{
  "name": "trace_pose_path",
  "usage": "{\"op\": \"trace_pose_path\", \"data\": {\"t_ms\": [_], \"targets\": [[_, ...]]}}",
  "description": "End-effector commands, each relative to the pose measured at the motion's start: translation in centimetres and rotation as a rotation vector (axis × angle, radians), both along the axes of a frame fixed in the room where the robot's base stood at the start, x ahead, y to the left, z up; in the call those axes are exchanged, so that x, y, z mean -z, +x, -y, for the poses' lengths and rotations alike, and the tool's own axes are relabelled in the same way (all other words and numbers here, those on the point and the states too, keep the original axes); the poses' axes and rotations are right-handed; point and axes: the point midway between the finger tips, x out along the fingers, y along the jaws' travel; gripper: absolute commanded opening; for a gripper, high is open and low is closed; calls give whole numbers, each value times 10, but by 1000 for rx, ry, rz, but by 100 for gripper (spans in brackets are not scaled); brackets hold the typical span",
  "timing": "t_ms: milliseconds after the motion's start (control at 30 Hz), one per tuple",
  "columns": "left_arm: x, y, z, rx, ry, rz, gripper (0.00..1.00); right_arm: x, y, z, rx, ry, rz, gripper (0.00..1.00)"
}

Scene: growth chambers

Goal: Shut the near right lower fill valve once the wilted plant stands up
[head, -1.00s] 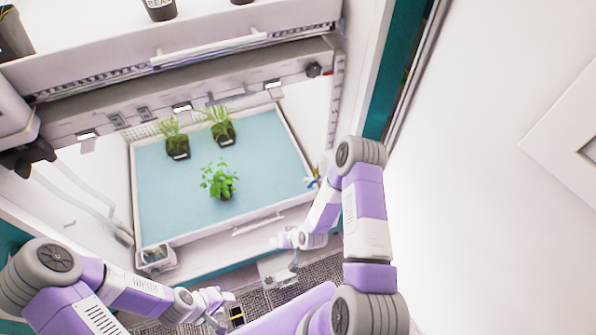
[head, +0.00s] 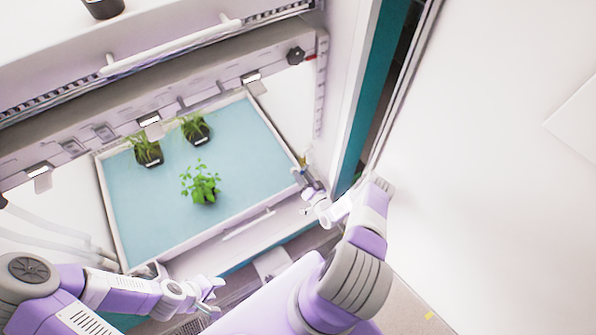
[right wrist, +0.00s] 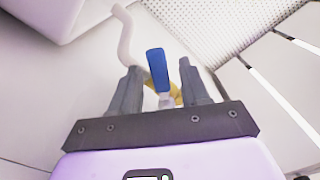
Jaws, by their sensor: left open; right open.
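The fill valve shows in the right wrist view as a blue lever (right wrist: 157,68) on a brass body (right wrist: 176,93), with a pale hose behind it. My right gripper (right wrist: 158,88) is open, its fingers on either side of the lever; I cannot tell if they touch it. In the head view my right gripper (head: 308,187) is at the tray's right edge, where the valve is barely visible. A broad-leaved plant (head: 201,187) stands at the middle of the blue tray (head: 245,150) with leaves raised. My left gripper (head: 212,286) is open and empty, near the tray's front left.
Two grassy plants, one on the left (head: 147,152) and one on the right (head: 194,130), stand at the tray's back. A shelf with a white handle bar (head: 170,47) overhangs them. A white wall (head: 490,170) fills the right.

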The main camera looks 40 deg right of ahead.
Motion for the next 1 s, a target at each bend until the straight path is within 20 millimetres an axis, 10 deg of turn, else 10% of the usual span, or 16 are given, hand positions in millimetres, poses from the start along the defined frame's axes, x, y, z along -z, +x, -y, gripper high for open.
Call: {"op": "trace_pose_path", "data": {"t_ms": [533, 833, 1000], "targets": [[9, 0, 0, 0, 0, 0, 43, 0, 30, 3, 0, 1, -1, 46], [9, 0, 0, 0, 0, 0, 43, 0, 30, 3, 0, 1, -2, 1], [9, 0, 0, 0, 0, 0, 43, 0, 30, 3, 0, 1, -2, 0]]}}
